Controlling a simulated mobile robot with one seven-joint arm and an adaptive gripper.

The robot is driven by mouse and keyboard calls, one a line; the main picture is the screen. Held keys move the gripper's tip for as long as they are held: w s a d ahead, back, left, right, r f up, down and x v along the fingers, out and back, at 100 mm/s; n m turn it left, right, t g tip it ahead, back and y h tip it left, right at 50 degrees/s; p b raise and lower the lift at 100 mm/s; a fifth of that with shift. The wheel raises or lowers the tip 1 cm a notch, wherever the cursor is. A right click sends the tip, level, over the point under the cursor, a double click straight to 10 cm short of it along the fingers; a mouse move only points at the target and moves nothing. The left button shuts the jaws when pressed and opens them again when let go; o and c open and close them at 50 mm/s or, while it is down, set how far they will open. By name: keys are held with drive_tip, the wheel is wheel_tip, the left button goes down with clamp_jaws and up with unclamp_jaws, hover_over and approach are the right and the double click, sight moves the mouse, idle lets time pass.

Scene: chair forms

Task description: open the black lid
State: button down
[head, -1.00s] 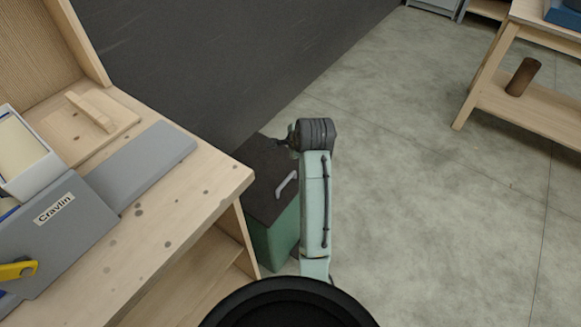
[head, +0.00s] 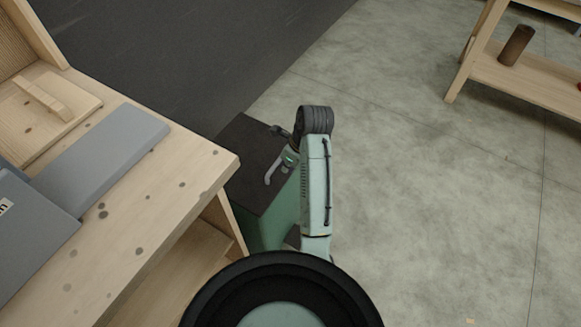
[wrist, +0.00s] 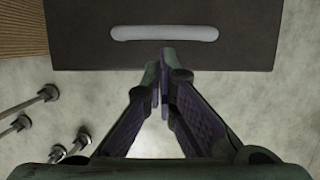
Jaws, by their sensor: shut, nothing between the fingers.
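The black lid (head: 249,171) lies flat and closed on a green bin (head: 270,229) beside the wooden workbench. A pale grey handle (head: 273,168) sits on the lid; my arm partly covers the lid's right side in the head view. In the wrist view the lid (wrist: 80,39) fills the top, with its handle (wrist: 165,33) running across it. My gripper (wrist: 163,68) is shut and empty, its fingertips at the lid's near edge, short of the handle in the picture. I cannot tell whether the fingertips touch the lid.
The wooden workbench (head: 150,205) with a grey panel (head: 103,163) stands close on the left. Concrete floor (head: 430,200) is open to the right. A wooden shelf (head: 545,86) holding a brown cylinder (head: 516,45) stands far right.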

sight(281, 175)
drive_tip(key=shift+b+x, duration=0.45)
drive_tip(key=shift+x, duration=1.25)
